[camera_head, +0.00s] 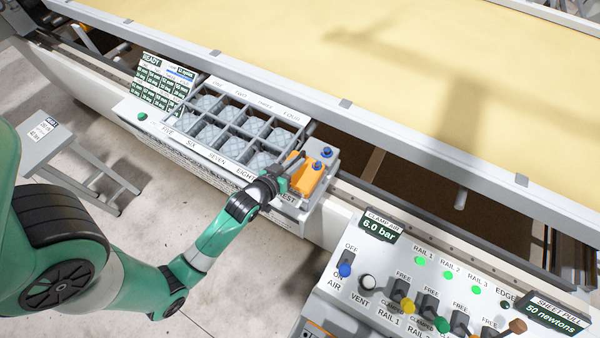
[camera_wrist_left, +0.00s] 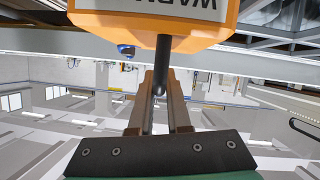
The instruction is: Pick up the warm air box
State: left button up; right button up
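The warm air box (camera_head: 307,177) is an orange box at the right end of the tray rack, in the spot marked REST. In the left wrist view its orange body (camera_wrist_left: 232,18) fills the top, with an upside-down label partly cut off and a dark rod (camera_wrist_left: 163,60) coming down from it. My left gripper (camera_head: 287,168) is at the left side of the box. In the wrist view its two brown fingers (camera_wrist_left: 160,95) stand slightly apart with the rod between them; whether they press on it I cannot tell. My right gripper is not in view.
A rack (camera_head: 228,125) of several numbered compartments holding grey quilted pieces lies left of the box. Blue knobs (camera_head: 326,152) stand beside the box. A control panel (camera_head: 400,285) with levers is at lower right, a stool (camera_head: 55,140) at left. The yellow quilting bed (camera_head: 420,60) lies behind.

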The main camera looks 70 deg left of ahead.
pick_arm(q)
grip_shut()
jog(key=shift+r, duration=0.2)
dwell(1.1)
